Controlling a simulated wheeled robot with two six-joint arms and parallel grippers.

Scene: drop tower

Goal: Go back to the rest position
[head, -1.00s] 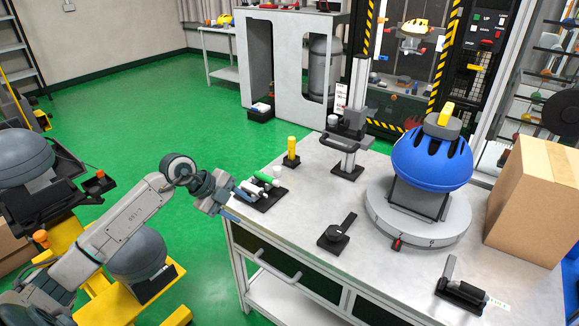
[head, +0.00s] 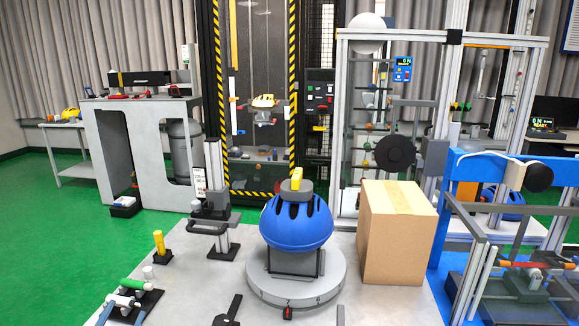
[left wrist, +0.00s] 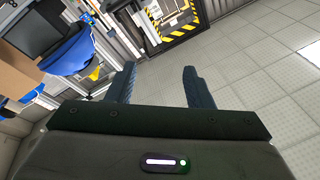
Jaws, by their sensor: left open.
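My left gripper (head: 122,315) shows only as blue-grey fingertips at the bottom left of the head view, in front of the small black holder on the bench. The rest of that arm is out of frame. In the left wrist view the left gripper (left wrist: 160,82) has its two fingers apart with nothing between them. My right gripper is in neither view.
The bench (head: 205,285) carries a blue helmet (head: 296,222) on a round base (head: 290,290), a cardboard box (head: 395,240), a clamp stand (head: 217,215), a yellow post (head: 159,243) and a holder with a green-ended rod (head: 134,284). Green floor (head: 50,250) is clear at left.

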